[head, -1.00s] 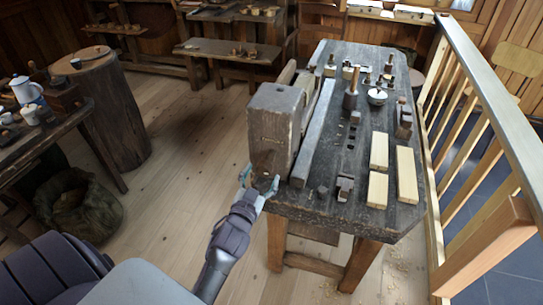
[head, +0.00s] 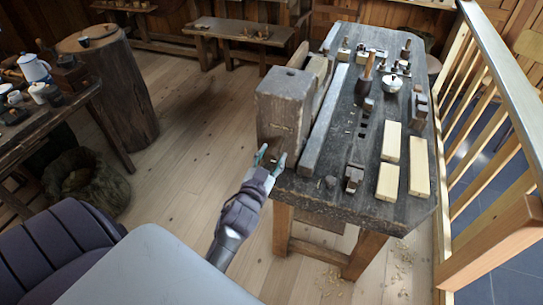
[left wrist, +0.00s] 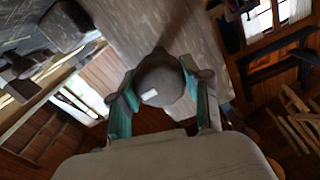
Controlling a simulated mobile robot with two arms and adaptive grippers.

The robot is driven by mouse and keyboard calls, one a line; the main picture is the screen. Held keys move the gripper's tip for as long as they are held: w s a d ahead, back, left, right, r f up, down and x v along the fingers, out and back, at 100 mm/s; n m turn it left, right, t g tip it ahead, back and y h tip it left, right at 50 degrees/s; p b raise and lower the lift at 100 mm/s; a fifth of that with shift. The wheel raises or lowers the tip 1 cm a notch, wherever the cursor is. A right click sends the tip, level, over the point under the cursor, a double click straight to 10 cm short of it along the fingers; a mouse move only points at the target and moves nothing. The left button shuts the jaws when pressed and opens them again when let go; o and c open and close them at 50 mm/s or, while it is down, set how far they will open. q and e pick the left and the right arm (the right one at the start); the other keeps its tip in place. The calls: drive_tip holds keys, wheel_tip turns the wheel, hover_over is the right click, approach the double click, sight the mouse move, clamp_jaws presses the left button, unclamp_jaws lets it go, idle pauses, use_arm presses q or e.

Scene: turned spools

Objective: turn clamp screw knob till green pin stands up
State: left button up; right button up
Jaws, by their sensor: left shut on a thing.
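The clamp is a heavy dark wooden vise block (head: 284,98) at the near left end of the workbench (head: 318,198). My left gripper (head: 270,161) is at the lower front face of that block. In the left wrist view a round grey-brown knob (left wrist: 160,72) with a small white mark sits between the two green fingers of my left gripper (left wrist: 163,92), which is shut on it. The knob itself is hidden by the fingers in the head view. I cannot make out a green pin in either view. My right gripper is not in view.
On the bench lie several pale wood blocks (head: 389,181), a mallet (head: 365,78) and a white bowl (head: 392,84). A wooden railing (head: 502,70) runs along the right. A stump (head: 118,95) and a sack (head: 86,180) stand left. Floor between is clear.

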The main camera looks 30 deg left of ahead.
use_arm(q)
drive_tip(key=m, duration=0.6)
drive_tip(key=shift+w, duration=0.1)
drive_tip(key=m, duration=0.6)
drive_tip(key=shift+f+m, duration=0.1)
drive_tip(key=shift+m, duration=0.3)
drive_tip(key=m, duration=0.6)
drive_tip(key=shift+f, duration=0.1)
drive_tip(key=m, duration=0.4)
drive_tip(key=shift+f+m, duration=0.15)
drive_tip(key=shift+m, duration=1.25)
drive_tip(key=o, duration=1)
drive_tip(key=shift+c, duration=0.2)
drive_tip(key=shift+o, duration=1)
